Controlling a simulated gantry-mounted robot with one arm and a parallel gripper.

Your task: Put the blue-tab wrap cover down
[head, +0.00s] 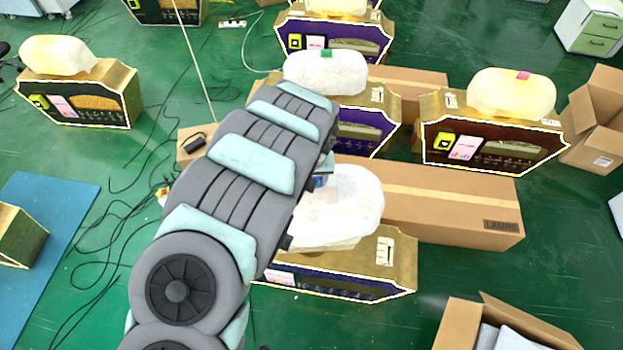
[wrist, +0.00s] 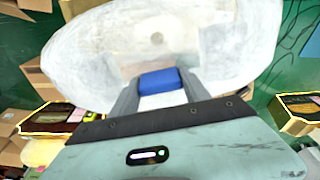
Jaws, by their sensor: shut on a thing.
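The blue-tab wrap cover (head: 345,208) is a cloudy white, translucent, rounded shell. It is over the top of the nearest gold machine (head: 400,262); I cannot tell whether it rests on it or hangs just above. My gripper (head: 321,182) is at the top of the cover, partly hidden behind my arm. In the wrist view my gripper (wrist: 157,88) is shut on the blue tab (wrist: 158,80), one finger on each side. The cover (wrist: 100,50) spreads out beyond the fingers there. The left part of the machine is hidden by my arm.
A long cardboard box (head: 450,205) lies right behind the machine. Other gold machines with covers stand around, one with a green tab (head: 327,53) and one with a pink tab (head: 522,75). An open carton (head: 500,325) is at the front right. Cables cross the green floor (head: 95,170) at left.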

